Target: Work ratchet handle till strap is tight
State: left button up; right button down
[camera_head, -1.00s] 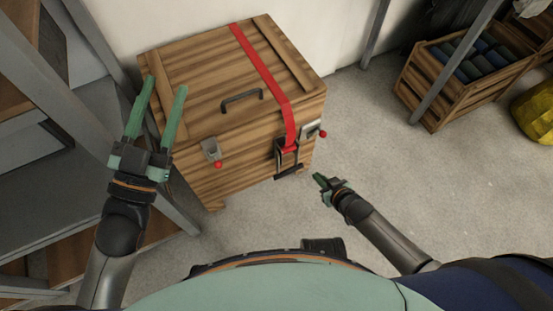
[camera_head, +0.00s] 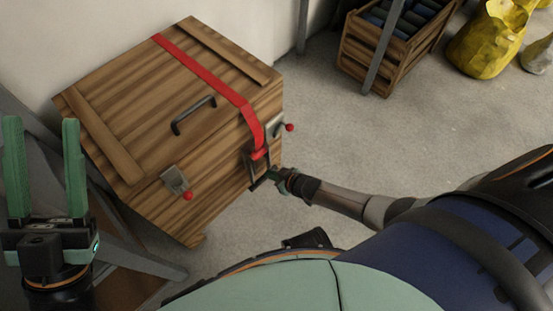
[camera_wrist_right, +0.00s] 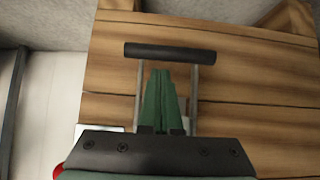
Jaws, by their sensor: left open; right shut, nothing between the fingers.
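A red strap (camera_head: 205,72) runs over the lid of a wooden crate (camera_head: 150,100) and down its front to a dark ratchet (camera_head: 252,162). The ratchet's handle has a black crossbar on two thin metal side rods; the crossbar (camera_wrist_right: 170,52) shows clearly in the right wrist view. My right gripper (camera_head: 274,178) is at the handle. In the right wrist view its green fingers (camera_wrist_right: 161,78) are shut and empty, between the rods and just short of the crossbar. Contact cannot be told. My left gripper (camera_head: 44,135) is open and empty, left of the crate.
Two latches with red knobs sit on the crate, a left latch (camera_head: 176,181) and a right latch (camera_head: 276,127). A lid handle (camera_head: 193,114) stands up from the top. A shelf frame is close at left. Another crate (camera_head: 350,48) and a yellow sack (camera_head: 487,45) stand behind. The floor at right is clear.

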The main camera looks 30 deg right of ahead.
jog(key=b+x, duration=0.1)
jog(key=x, duration=0.2)
jog(key=shift+s+f, duration=0.1)
jog(key=shift+s, duration=0.05)
pick_arm(q)
jog(key=shift+w+d+f+b, duration=0.15)
jog(key=shift+f+b, duration=0.55)
jog(key=shift+f, duration=1.2)
pick_arm(e)
jog(key=shift+w+a+f, duration=0.2)
jog(key=shift+w+f, duration=0.1)
jog(key=shift+w, duration=0.3)
pick_arm(q)
jog(key=shift+r, duration=0.2)
pick_arm(e)
jog(key=shift+s+r, duration=0.1)
